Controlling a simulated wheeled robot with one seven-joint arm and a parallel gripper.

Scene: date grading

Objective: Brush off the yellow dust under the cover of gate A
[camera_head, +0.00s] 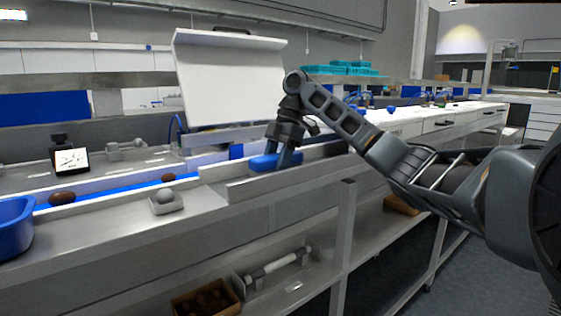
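A large white cover (230,80) with a dark handle on its top edge stands raised over the line at the centre left. My gripper (283,157) reaches down at the near side of the line, right of the cover's lower edge. Its fingers are closed on a blue block-shaped object (262,163), which looks like a brush; its bristles cannot be made out. The blue object is low, close to the metal rail, and I cannot tell if it touches a surface. No yellow dust shows; the bed under the cover is largely hidden behind the rail.
A blue belt (120,187) runs left with two brown dates (62,198) on it. A blue bin (14,226) stands at the left edge. A small tray (167,205) with a grey round thing sits on the front ledge. A small screen (71,160) stands behind the belt.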

